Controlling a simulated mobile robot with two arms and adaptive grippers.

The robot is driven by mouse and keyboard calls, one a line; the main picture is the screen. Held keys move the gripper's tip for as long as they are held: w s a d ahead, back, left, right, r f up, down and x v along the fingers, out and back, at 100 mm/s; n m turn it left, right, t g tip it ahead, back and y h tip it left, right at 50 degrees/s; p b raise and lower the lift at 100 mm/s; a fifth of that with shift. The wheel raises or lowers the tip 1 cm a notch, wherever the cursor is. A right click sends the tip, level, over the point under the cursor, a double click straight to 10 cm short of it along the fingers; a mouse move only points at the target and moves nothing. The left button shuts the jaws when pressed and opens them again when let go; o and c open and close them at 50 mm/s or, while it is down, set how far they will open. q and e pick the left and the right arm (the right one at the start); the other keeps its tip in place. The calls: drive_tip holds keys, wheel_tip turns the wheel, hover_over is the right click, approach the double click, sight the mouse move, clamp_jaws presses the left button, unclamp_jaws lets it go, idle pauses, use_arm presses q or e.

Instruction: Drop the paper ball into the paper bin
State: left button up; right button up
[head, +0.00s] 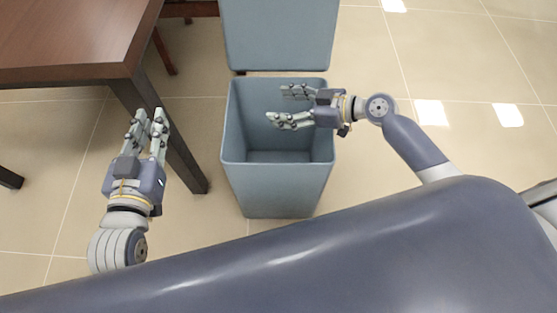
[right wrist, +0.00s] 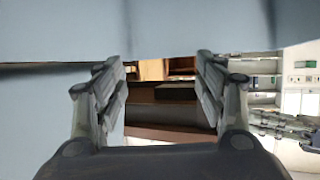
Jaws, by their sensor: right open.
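The paper bin (head: 277,190) is a blue-grey open-topped box on the floor in the middle of the head view, with its lid (head: 280,35) raised at the back. The inside that shows looks empty. My right gripper (head: 282,106) is open over the bin's mouth, its fingers pointing left. In the right wrist view its fingers (right wrist: 160,90) are wide apart with nothing between them. My left gripper (head: 149,115) is left of the bin, by the table leg, with nothing seen in it; its finger gap is unclear. I see no paper ball in either view.
A dark brown table (head: 75,45) with a dark leg (head: 165,135) stands at the left, close to my left gripper. The tiled floor (head: 460,75) right of the bin is clear. Blurred shelves or equipment (right wrist: 298,90) show at the right of the right wrist view.

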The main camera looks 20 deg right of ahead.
drive_tip(key=v, duration=1.2)
idle(0.4)
